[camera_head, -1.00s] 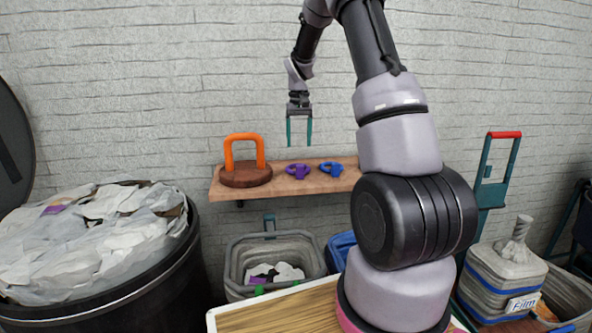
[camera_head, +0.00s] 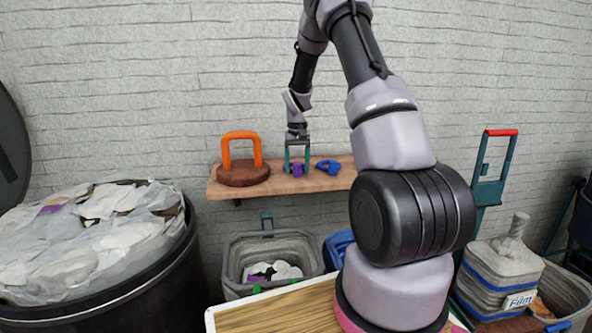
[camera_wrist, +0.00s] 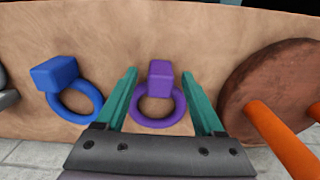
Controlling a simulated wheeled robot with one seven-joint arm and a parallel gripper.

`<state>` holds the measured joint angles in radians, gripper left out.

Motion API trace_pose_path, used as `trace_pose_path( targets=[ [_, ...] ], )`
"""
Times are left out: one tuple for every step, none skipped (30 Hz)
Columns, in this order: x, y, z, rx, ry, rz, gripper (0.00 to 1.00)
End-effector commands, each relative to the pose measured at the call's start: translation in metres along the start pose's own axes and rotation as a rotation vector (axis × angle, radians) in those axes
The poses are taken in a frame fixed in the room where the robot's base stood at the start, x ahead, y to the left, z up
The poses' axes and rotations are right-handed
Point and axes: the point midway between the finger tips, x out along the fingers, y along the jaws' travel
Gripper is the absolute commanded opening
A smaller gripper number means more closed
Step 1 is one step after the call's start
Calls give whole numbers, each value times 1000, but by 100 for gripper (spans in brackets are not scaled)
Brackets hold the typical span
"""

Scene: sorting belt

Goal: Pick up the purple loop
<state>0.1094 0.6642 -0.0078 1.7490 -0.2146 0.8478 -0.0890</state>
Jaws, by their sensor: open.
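The purple loop (camera_head: 298,169), a ring with a block on it, lies on the wooden shelf (camera_head: 222,187). In the wrist view the purple loop (camera_wrist: 160,77) sits between the two teal fingers. My gripper (camera_head: 297,171) is open, with one finger on each side of the loop. In the wrist view my gripper (camera_wrist: 160,78) shows a gap between each fingertip and the loop's block. I cannot tell whether the lower parts of the fingers touch the ring.
A blue loop (camera_wrist: 57,78) lies beside the purple one; it also shows in the head view (camera_head: 329,167). On the other side stands a round brown base (camera_head: 243,174) with an orange handle (camera_head: 242,136). A grey bin (camera_head: 232,268) stands below the shelf.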

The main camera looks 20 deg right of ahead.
Motion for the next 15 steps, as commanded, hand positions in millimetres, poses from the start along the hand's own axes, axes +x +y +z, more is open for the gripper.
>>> trace_pose_path(
  targets=[
    [0, 0, 0, 0, 0, 0, 70],
    [0, 0, 0, 0, 0, 0, 70],
    [0, 0, 0, 0, 0, 0, 58],
    [0, 0, 0, 0, 0, 0, 47],
    [0, 0, 0, 0, 0, 0, 36],
    [0, 0, 0, 0, 0, 0, 20],
    [0, 0, 0, 0, 0, 0, 9],
    [0, 0, 0, 0, 0, 0, 0],
    [0, 0, 0, 0, 0, 0, 0],
    [0, 0, 0, 0, 0, 0, 0],
    [-1, 0, 0, 0, 0, 0, 0],
    [-1, 0, 0, 0, 0, 0, 0],
    [-1, 0, 0, 0, 0, 0, 0],
    [-1, 0, 0, 0, 0, 0, 0],
    [-1, 0, 0, 0, 0, 0, 0]
  ],
)
